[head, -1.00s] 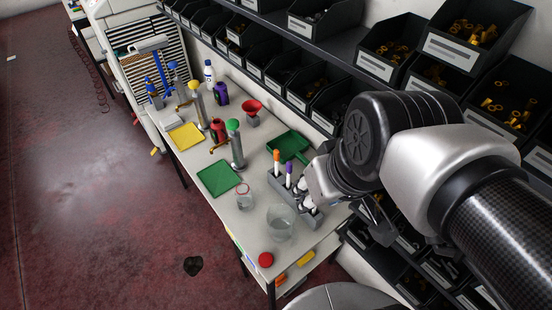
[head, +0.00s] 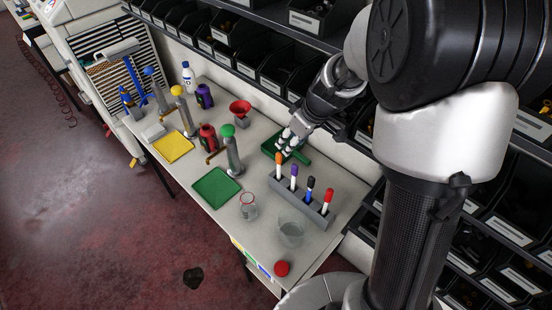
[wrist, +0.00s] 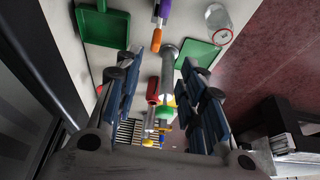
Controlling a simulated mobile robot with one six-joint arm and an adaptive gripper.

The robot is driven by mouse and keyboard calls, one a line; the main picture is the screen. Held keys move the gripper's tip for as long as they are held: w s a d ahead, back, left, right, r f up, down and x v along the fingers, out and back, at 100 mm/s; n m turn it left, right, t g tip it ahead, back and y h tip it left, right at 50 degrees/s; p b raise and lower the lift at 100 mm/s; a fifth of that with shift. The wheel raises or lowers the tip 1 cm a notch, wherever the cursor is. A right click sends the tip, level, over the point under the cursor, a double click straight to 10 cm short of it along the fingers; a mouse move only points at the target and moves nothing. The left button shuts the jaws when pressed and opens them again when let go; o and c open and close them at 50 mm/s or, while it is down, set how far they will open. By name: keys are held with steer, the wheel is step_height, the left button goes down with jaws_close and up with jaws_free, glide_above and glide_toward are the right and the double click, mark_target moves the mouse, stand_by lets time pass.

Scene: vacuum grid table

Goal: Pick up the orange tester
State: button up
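The orange tester (head: 278,166), with an orange cap and white body, stands upright at the left end of a grey rack (head: 309,206). Purple (head: 294,178), blue (head: 309,190) and red (head: 327,202) capped testers stand in the same rack. My gripper (head: 288,143) is open above the green scoop, behind and close to the orange tester. In the wrist view my gripper (wrist: 165,95) has its blue pads wide apart. The orange cap (wrist: 156,40) and purple cap (wrist: 164,10) show beyond the fingers, apart from them.
A green scoop (head: 300,157) lies behind the rack. A glass beaker (head: 291,233) and a jar (head: 248,207) stand in front. A green tray (head: 216,188), taps and bottles are to the left. Shelves of black bins (head: 282,75) bound the table's back.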

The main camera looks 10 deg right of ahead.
mark_target(281, 155)
steer(key=b+x, duration=0.2)
steer(key=x, duration=0.7)
steer(key=shift+f, duration=0.15)
steer(key=shift+d+b+x, duration=0.15)
steer(key=shift+b+x, duration=0.25)
steer(key=shift+x, duration=0.95)
steer(key=shift+d+b+x, duration=0.2)
steer(key=shift+b+x, duration=0.15)
steer(key=shift+x, duration=1)
steer(key=shift+w, duration=0.2)
steer(key=c, duration=0.9)
